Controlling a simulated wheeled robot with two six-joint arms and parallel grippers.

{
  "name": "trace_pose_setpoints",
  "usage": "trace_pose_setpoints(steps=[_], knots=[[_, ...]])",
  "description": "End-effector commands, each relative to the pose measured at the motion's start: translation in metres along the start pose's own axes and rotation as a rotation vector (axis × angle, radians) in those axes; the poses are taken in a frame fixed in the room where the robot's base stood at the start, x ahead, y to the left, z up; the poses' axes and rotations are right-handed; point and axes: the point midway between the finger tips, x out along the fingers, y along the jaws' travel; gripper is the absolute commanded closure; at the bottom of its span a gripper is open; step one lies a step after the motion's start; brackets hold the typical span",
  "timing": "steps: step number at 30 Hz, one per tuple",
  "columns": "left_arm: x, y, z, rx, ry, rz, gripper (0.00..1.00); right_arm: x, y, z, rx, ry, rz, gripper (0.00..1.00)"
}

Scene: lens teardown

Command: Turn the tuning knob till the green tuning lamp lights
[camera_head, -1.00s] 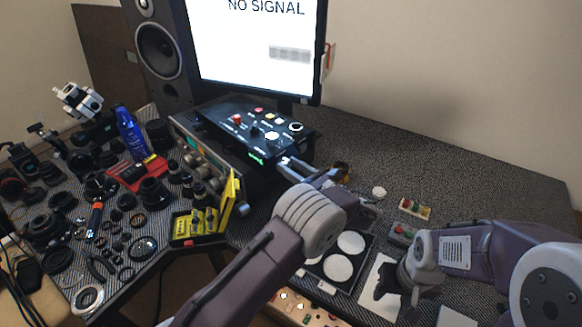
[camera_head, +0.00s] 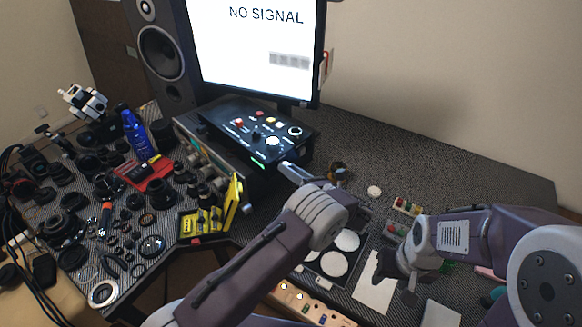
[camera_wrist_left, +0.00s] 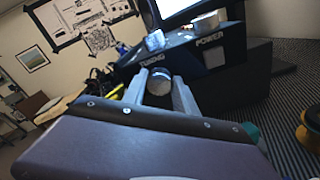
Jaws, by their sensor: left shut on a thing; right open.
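The black control box (camera_head: 300,147) stands below the monitor, with knobs, buttons and pale round parts on its top. The tuning knob (camera_wrist_left: 160,79) is a round grey-silver knob under the word TUNING on the box's face in the left wrist view. My left gripper (camera_wrist_left: 161,84) is shut on it, one finger on each side; in the head view this gripper (camera_head: 288,169) is at the box's right front face. A small green light (camera_head: 258,164) glows on the box's front edge; I cannot tell whether it is the tuning lamp. My right gripper (camera_head: 382,268) is open over the desk, right of the left arm.
The monitor (camera_head: 260,45) reads NO SIGNAL. Many lens parts, a blue bottle (camera_head: 134,135) and a yellow case (camera_head: 207,220) crowd the left desk. A dark tray with white discs (camera_head: 335,263) lies under the left arm. The desk at back right is clear.

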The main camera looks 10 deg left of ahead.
Motion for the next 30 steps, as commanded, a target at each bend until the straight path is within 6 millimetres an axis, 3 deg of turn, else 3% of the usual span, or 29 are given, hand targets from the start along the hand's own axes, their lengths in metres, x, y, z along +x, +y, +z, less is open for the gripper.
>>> trace_pose_setpoints(steps=[16, 17, 19, 30], knots=[[-0.0002, -0.0006, -0.0007, 0.033, 0.000, 0.000, 1.00, -0.0026, -0.0001, -0.0003, 0.000, 0.000, 0.000, 0.51], [-0.0002, -0.0006, -0.0007, 0.033, 0.000, 0.000, 0.63, -0.0026, -0.0001, -0.0003, 0.000, 0.000, 0.000, 0.51], [-0.0002, -0.0006, -0.0007, 0.033, 0.000, -0.001, 0.44, -0.0026, -0.0001, -0.0003, 0.000, 0.000, 0.000, 0.51], [-0.0001, 0.0004, -0.0002, 0.032, 0.000, 0.000, 0.44, -0.0037, -0.0001, -0.0004, 0.000, 0.000, 0.000, 0.51]])
